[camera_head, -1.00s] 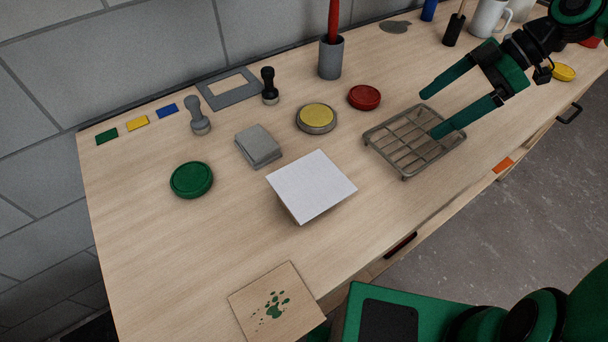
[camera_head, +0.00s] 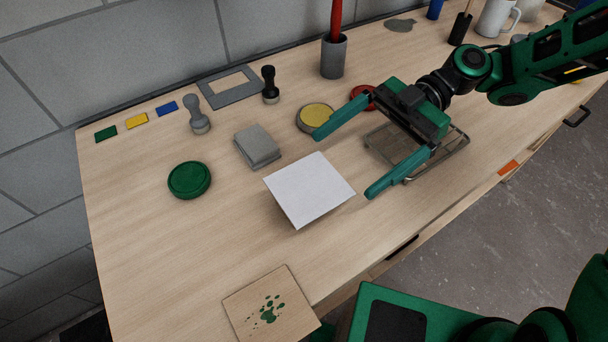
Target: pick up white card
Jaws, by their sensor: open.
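The white card (camera_head: 308,190) sits near the middle of the wooden table, with its near edge seeming raised above the surface; what is under it is hidden. My gripper (camera_head: 342,162) is open and empty, with its two green fingers pointing left toward the card. One fingertip is beyond the card's upper right edge in the picture, the other close to its right corner. I cannot tell whether either finger touches the card.
A wire rack (camera_head: 455,145) lies under my gripper. A yellow-topped tin (camera_head: 312,117) and a red lid (camera_head: 362,92) are close to the far finger. A grey block (camera_head: 257,146) and green lid (camera_head: 189,180) lie left. A paint-spotted board (camera_head: 270,304) is at the front.

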